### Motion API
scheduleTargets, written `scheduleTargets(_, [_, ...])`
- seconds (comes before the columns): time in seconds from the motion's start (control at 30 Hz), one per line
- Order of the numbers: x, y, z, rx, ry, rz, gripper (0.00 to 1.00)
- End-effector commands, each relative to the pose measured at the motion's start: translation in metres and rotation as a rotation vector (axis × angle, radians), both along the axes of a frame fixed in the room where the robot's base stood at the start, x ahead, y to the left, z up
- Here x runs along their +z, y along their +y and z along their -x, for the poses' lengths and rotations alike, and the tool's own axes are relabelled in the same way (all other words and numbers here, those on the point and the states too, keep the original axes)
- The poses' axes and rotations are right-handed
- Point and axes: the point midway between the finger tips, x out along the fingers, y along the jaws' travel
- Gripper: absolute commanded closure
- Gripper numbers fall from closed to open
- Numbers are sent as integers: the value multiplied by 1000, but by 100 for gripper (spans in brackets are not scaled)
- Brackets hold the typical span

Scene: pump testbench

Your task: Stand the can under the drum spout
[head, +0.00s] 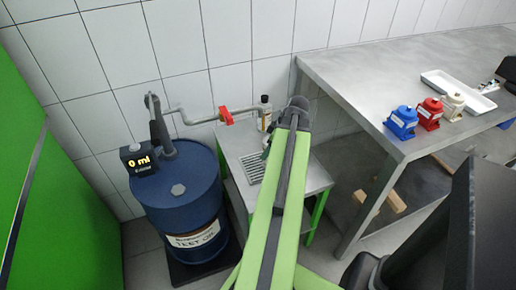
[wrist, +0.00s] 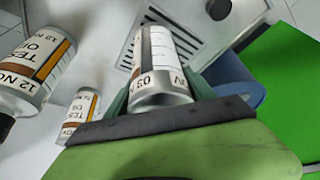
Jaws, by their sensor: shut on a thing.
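My gripper (wrist: 160,108) is shut on a can (wrist: 162,68) with a white label, an orange-brown stripe and a "03 NOV" date mark. In the wrist view the slotted drain grate (wrist: 128,50) lies behind the can; I cannot tell whether the can touches it. In the head view my arm hides most of the gripper (head: 270,146) and the can, over the small metal stand (head: 234,138). The blue drum (head: 182,200) stands left of it. Its pipe (head: 197,118) runs right past a red valve handle (head: 226,116); the outlet end is not clear.
The wrist view shows two labelled containers at the left, one large (wrist: 38,62) and one smaller (wrist: 80,112). The bench (head: 370,75) at the right holds blue, red and cream items and a white tray.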

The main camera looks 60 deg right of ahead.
Motion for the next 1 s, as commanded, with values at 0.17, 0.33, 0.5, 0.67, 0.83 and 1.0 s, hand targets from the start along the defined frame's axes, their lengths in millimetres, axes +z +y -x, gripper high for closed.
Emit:
scheduleTargets(0.17, [0, 1, -8, -1, 0, 1, 100])
scheduleTargets(0.33, [0, 3, -21, 2, 0, 0, 100])
scheduleTargets(0.5, [-11, 7, -49, 1, 0, 0, 100])
scheduleTargets(0.67, [-16, 7, -47, 0, 0, 0, 100])
scheduleTargets(0.83, [-16, 7, -47, 0, 0, 0, 100])
scheduleTargets(1.0, [-18, 8, -47, 1, 0, 0, 28])
